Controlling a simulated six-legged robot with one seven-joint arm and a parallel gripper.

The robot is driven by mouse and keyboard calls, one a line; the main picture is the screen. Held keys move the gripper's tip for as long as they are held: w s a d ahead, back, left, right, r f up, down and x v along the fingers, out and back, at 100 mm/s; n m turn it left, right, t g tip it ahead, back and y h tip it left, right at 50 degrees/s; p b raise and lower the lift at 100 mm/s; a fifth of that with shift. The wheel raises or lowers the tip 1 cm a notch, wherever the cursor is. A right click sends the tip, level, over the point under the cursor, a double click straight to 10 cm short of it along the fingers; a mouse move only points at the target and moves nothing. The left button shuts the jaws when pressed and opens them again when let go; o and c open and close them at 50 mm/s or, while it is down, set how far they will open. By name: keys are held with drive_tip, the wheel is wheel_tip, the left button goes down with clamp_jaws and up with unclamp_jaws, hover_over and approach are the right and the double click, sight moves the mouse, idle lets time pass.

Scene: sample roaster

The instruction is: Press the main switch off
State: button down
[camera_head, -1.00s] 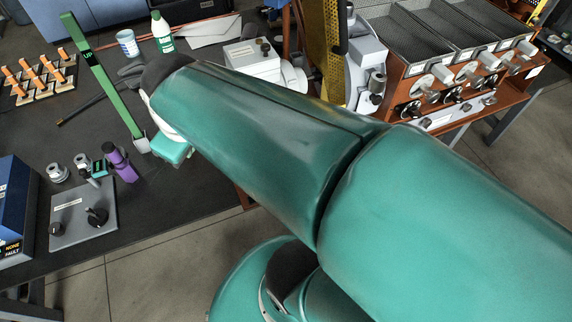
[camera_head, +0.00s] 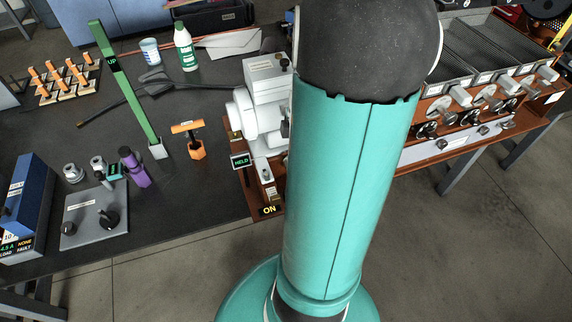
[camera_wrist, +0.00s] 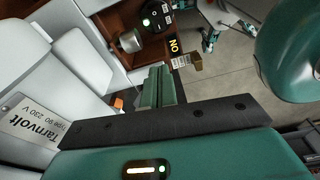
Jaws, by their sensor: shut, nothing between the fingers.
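The main switch appears to be the small tan lever (camera_wrist: 190,62) beside the lit "ON" label (camera_wrist: 174,46) in the wrist view. In the head view the "ON" label (camera_head: 269,210) is at the front left corner of the roaster's red-brown base, with a small pale switch part (camera_head: 271,192) just behind it. My gripper (camera_wrist: 162,76) has green fingers, shut together and empty. In the wrist view the fingertips are close to the lever and label; I cannot tell whether they touch. The gripper is hidden behind my arm in the head view.
The white machine body (camera_head: 268,85) stands behind the switch, with a "HELD" display (camera_head: 241,161) to its left. A round knob (camera_wrist: 130,40) is near the switch. An orange-handled tool (camera_head: 190,140) stands on the dark bench.

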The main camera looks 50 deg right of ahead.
drive_tip(key=shift+n+y, duration=0.4)
drive_tip(key=shift+n, duration=0.2)
drive_tip(key=s+d+f, duration=0.2)
drive_tip(key=f, duration=0.1)
drive_tip(key=shift+s+d, duration=0.2)
drive_tip(key=shift+d, duration=0.15)
drive_tip(key=f, duration=0.3)
drive_tip(key=a+f, duration=0.1)
drive_tip(key=f, duration=0.2)
drive_tip(key=w+f, duration=0.1)
drive_tip(key=f, duration=0.2)
drive_tip(key=shift+a+f, duration=0.2)
drive_tip(key=shift+a, duration=0.2)
drive_tip(key=f, duration=0.3)
drive_tip(key=shift+s+d+f, duration=0.15)
drive_tip(key=shift+d+f, duration=0.05)
drive_tip(key=shift+d, duration=0.1)
drive_tip(key=shift+d+f, duration=0.1)
drive_tip(key=shift+f, duration=0.35)
drive_tip(key=shift+s, duration=0.1)
